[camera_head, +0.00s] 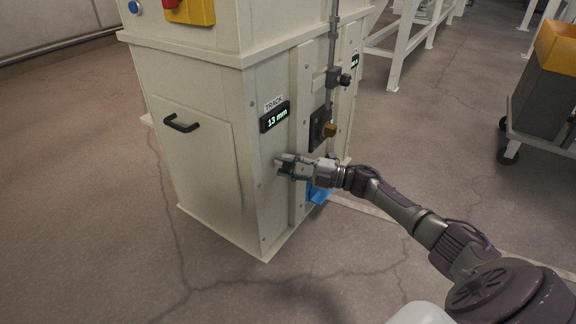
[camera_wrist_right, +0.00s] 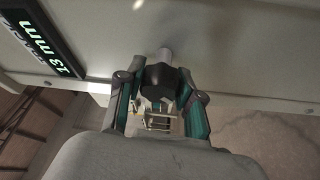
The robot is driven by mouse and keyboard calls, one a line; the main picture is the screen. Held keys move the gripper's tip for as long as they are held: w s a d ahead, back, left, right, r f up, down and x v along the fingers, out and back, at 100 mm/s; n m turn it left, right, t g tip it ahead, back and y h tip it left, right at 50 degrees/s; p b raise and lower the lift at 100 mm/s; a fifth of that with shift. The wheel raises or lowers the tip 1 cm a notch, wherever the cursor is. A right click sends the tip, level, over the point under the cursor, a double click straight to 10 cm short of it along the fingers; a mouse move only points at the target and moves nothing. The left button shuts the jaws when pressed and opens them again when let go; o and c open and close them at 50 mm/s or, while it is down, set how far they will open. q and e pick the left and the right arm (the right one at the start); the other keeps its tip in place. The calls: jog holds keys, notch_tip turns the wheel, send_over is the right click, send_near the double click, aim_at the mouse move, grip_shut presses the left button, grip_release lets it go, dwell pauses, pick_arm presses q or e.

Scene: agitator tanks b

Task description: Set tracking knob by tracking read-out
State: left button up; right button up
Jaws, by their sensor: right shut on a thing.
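The tracking read-out (camera_head: 275,117) on the cream cabinet shows 13 mm under a "TRACK" label. It also shows at the upper left of the right wrist view (camera_wrist_right: 45,40). My right gripper (camera_head: 281,167) is at the cabinet's face, just below the read-out. In the right wrist view its fingers (camera_wrist_right: 163,100) are shut on the dark tracking knob (camera_wrist_right: 163,76), which sits on a light stem from the panel. The head view mostly hides the knob behind the fingers. My left gripper is not in view.
The cream cabinet (camera_head: 200,150) has a black handle (camera_head: 182,123) on its left face. A vertical grey pipe with a valve (camera_head: 335,78) runs beside the read-out. A blue piece (camera_head: 318,194) sits below my wrist. A wheeled cart (camera_head: 545,95) stands at the right. The floor at left is clear.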

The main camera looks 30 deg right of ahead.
jog(key=o, duration=1.2)
jog(key=v, duration=1.2)
jog(key=shift+f, duration=0.1)
